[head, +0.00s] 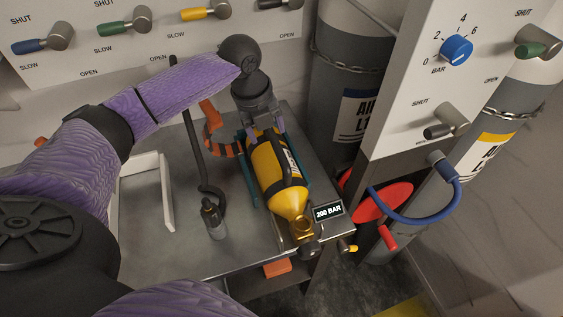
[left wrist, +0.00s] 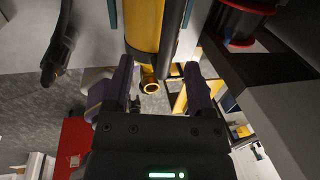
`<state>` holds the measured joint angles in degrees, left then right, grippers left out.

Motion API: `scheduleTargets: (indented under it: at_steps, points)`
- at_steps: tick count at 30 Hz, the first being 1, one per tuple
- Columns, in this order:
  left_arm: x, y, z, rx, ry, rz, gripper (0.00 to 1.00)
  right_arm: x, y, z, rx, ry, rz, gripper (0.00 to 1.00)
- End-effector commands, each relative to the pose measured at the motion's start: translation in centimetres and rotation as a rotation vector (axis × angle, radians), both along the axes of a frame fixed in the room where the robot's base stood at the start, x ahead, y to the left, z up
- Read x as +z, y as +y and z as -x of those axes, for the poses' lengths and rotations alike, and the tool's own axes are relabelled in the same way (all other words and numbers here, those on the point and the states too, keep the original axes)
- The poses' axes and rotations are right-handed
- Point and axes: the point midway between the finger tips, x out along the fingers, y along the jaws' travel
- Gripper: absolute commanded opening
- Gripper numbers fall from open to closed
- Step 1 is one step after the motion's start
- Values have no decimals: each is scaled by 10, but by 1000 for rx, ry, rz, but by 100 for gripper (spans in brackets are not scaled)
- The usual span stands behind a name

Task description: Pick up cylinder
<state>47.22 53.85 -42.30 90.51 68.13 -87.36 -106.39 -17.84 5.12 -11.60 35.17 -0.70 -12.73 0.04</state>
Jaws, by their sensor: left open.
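A label reads "200 BAR" beside the valve. My left gripper (head: 265,127) is open, pointing down over the far end of the cylinder. In the left wrist view the cylinder (left wrist: 145,25) runs down from the top edge, its brass end appearing between the spread fingers of the left gripper (left wrist: 161,72). I cannot tell whether they touch it. My right gripper is not in view.
The bench (head: 150,245) also carries a dark hose with a fitting (head: 213,218), an orange curved item (head: 215,130) and a white frame (head: 167,195). A valve panel (head: 410,100) and a red reel (head: 385,203) stand to the right. Bare bench lies at the front left.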

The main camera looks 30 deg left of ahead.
Motion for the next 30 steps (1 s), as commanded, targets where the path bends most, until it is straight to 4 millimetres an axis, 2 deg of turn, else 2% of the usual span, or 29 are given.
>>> scheduleTargets:
  at_steps: [1,4,9,16,25,26,30]
  points:
    - [-12,-3,-3,-2,3,4,70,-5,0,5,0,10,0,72]
    - [-27,-5,-7,0,3,4,70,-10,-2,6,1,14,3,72]
    - [-61,-11,-12,1,4,3,70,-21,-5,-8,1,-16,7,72]
    - [-62,-11,-12,2,2,2,68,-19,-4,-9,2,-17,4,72]
    - [-62,-11,-12,2,2,2,4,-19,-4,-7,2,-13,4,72]
    - [-62,-11,-12,2,2,2,0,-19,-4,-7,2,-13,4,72]
    - [-62,-11,-12,2,1,1,0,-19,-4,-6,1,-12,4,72]
